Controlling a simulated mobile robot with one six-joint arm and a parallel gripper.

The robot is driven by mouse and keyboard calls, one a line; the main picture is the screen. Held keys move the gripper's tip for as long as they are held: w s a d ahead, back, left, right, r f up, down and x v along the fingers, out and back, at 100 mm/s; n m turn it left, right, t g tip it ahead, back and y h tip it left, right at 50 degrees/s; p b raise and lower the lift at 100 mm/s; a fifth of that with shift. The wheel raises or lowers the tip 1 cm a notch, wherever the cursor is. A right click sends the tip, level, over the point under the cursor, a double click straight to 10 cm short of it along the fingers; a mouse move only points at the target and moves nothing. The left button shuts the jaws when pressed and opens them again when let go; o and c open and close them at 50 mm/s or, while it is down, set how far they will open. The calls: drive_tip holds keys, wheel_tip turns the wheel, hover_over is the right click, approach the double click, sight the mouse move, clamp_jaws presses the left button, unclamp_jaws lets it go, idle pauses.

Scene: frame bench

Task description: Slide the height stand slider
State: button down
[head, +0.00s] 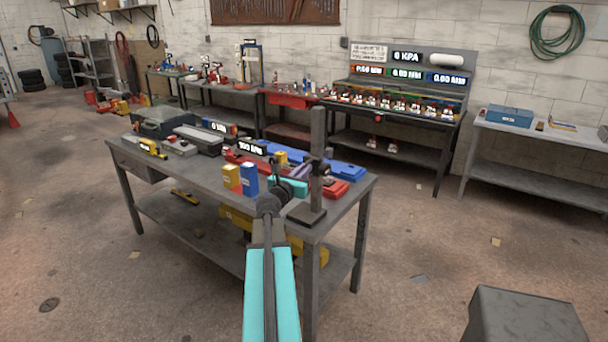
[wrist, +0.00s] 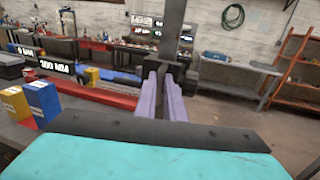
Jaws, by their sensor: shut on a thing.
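The height stand (head: 318,130) is a dark grey upright column on a flat base plate (head: 307,214) at the near right corner of the workbench. Its slider (head: 321,167) is a dark block around the column, roughly halfway up. My gripper (head: 305,169) has pale purple fingers and reaches the slider from the left in the head view. In the wrist view the column (wrist: 173,20) rises straight ahead, with the slider (wrist: 181,54) at the fingertips. My gripper (wrist: 164,74) is shut on a part of the slider; the fingers mostly hide the contact.
A yellow box (head: 231,176) and a blue box (head: 249,179) stand on the workbench (head: 200,172) left of the stand. Red and blue cases (head: 340,170) lie behind it. Open floor (head: 430,240) is to the right of the bench.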

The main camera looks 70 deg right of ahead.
wheel_tip(320, 180, up, 8)
drive_tip(key=p, duration=0.4)
drive_tip(key=shift+p, duration=0.35)
drive_tip(key=shift+f, duration=0.1)
drive_tip(key=c, duration=1.8)
unclamp_jaws()
drive_tip(key=shift+c, duration=0.2)
drive_tip(key=shift+a+f, duration=0.1)
drive_tip(key=a+b, duration=0.4)
drive_tip(key=a, duration=0.4)
drive_tip(key=shift+w+a, duration=0.2)
drive_tip(key=shift+w, duration=0.05)
drive_tip(key=shift+f, duration=0.1)
